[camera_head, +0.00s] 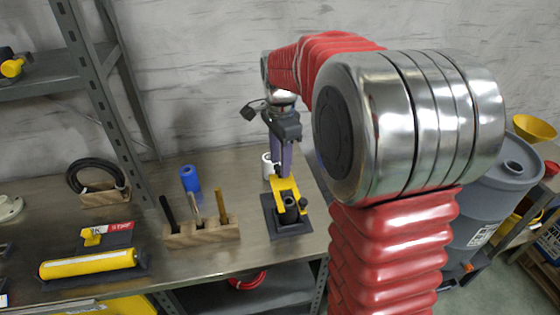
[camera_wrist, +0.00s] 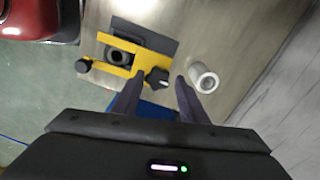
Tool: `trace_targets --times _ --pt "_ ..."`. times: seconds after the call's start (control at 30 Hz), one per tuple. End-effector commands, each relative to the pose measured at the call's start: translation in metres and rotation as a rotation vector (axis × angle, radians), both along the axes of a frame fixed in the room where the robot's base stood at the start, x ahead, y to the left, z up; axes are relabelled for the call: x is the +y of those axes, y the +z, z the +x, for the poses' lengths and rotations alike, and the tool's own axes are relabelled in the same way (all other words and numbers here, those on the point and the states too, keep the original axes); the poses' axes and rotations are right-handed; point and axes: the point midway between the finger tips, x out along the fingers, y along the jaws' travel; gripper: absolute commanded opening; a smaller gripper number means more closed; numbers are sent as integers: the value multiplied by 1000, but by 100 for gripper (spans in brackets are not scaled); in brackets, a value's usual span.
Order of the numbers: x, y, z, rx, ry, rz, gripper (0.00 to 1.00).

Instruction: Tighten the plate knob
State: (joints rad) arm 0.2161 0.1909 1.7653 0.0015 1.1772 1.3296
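A yellow fixture (camera_head: 284,186) stands on a dark base plate (camera_head: 275,224) on the workbench. In the wrist view the fixture (camera_wrist: 112,51) has a dark round socket (camera_wrist: 119,57), one black knob (camera_wrist: 157,77) at its near right and another black knob (camera_wrist: 83,66) at its left end. Which one the task calls the plate knob is not marked. My gripper (camera_head: 283,172) points down just above the fixture. In the wrist view my gripper (camera_wrist: 159,79) is open, its two fingers either side of the right-hand knob, with gaps showing. Their height over it is unclear.
A white roll (camera_wrist: 204,78) stands close to the right finger. A grey barrel (camera_head: 495,190) stands right of the bench.

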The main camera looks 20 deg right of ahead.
Motion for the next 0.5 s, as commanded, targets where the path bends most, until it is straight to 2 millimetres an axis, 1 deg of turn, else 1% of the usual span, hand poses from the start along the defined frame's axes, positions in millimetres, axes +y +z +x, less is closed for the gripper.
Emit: trace_targets --times 0.03,0.13,0.37,0.5 --pt "0 0 0 2 0 0 43" --pt "0 -1 -1 4 0 0 50" --pt "0 -2 -2 6 0 0 50" --pt "-1 3 -2 6 0 0 50"
